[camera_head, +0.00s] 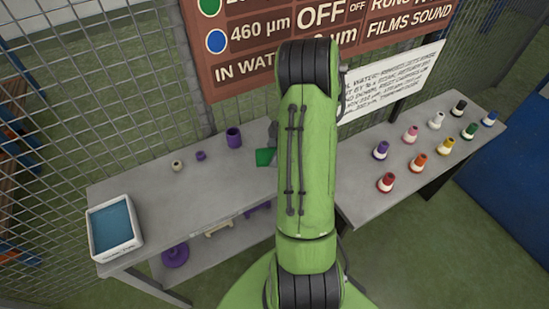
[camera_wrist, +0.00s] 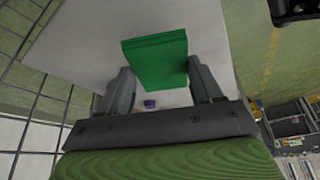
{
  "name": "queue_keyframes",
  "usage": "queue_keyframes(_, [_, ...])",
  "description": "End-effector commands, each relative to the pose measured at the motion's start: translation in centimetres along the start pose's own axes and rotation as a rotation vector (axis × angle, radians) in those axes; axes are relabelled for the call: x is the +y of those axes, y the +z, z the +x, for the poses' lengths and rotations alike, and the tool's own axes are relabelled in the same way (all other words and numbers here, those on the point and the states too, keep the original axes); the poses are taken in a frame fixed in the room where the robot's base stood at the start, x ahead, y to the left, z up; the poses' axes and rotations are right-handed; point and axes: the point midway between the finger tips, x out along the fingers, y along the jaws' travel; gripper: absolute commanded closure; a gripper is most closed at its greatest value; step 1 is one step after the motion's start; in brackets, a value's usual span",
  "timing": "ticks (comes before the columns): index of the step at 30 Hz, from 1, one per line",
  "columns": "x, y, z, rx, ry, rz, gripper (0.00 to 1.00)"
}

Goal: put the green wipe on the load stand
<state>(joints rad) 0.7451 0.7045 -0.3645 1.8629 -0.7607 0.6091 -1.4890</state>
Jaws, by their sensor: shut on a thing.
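The green wipe (camera_wrist: 155,62) is held between the two grey fingers of my gripper (camera_wrist: 159,68) in the wrist view, its flat square face showing. In the head view the green wipe (camera_head: 265,157) shows just left of my green arm, over the right part of the left grey table (camera_head: 205,190). A small part of my gripper (camera_head: 272,133) shows beside the arm, and the rest is hidden. The wipe appears to be above the tabletop; the exact gap cannot be told. I cannot tell which surface is the load stand.
A white tray with blue liquid (camera_head: 115,228) stands at the table's left end. A purple cup (camera_head: 233,137), a small purple piece (camera_head: 200,155) and a cream ring (camera_head: 177,165) stand along its back. The right table (camera_head: 400,205) holds several coloured bottles. Wire fence (camera_head: 110,100) stands behind.

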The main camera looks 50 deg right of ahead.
Motion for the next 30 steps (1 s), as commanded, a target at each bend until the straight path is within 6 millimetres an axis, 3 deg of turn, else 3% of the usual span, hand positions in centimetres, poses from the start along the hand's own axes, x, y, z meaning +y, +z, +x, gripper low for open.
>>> queue_keyframes(9, [0.2,1.7,4.4,-0.001,-0.001,-0.001,0.60])
queue_keyframes(19, [0.3,1.8,4.6,-0.001,0.002,0.000,0.60])
queue_keyframes(20, [0.3,1.8,4.6,-0.001,0.002,0.000,0.32])
queue_keyframes(24, [0.3,1.8,4.5,-0.001,0.002,0.000,0.11])
queue_keyframes(30, [0.3,1.8,4.5,-0.001,0.001,0.000,0.10])
